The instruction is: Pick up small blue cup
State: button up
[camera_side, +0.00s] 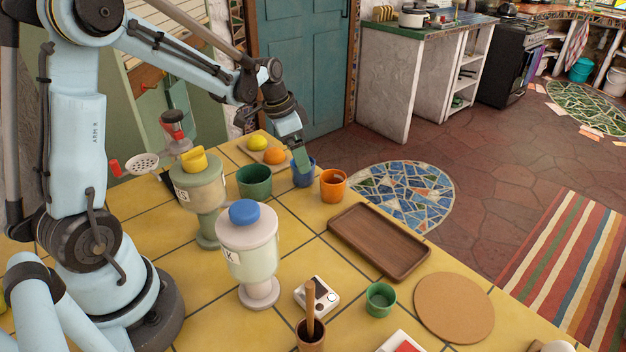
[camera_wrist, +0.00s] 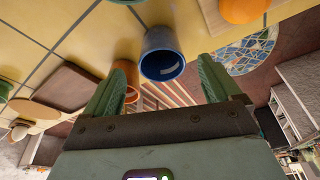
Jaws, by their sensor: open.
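The small blue cup (camera_side: 304,177) stands on the yellow tiled counter between a green pot and an orange cup, partly hidden by my gripper in the side view. In the wrist view the blue cup (camera_wrist: 160,42) shows its open rim and dark inside, lying between the two green fingers just beyond their tips. My gripper (camera_side: 300,160) is at the cup's rim in the side view, its far finger hidden. In the wrist view my gripper (camera_wrist: 165,72) is open, with a finger on each side of the cup and nothing held. I cannot tell whether a finger touches it.
The orange cup (camera_side: 334,186) stands close on the right. The green pot (camera_side: 254,181) is on the left. An orange fruit (camera_side: 273,156) and a lemon (camera_side: 257,142) lie behind. A brown tray (camera_side: 378,242) and two jars, including a blue-lidded one (camera_side: 250,245), stand nearer.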

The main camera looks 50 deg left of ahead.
aim_at(306, 180)
jog(key=shift+x, duration=2.7)
jog(key=shift+a, duration=0.1)
jog(key=shift+c, duration=0.3)
jog(key=c, duration=1.1)
jog(key=shift+o, duration=0.2)
jog(key=shift+r, duration=0.1)
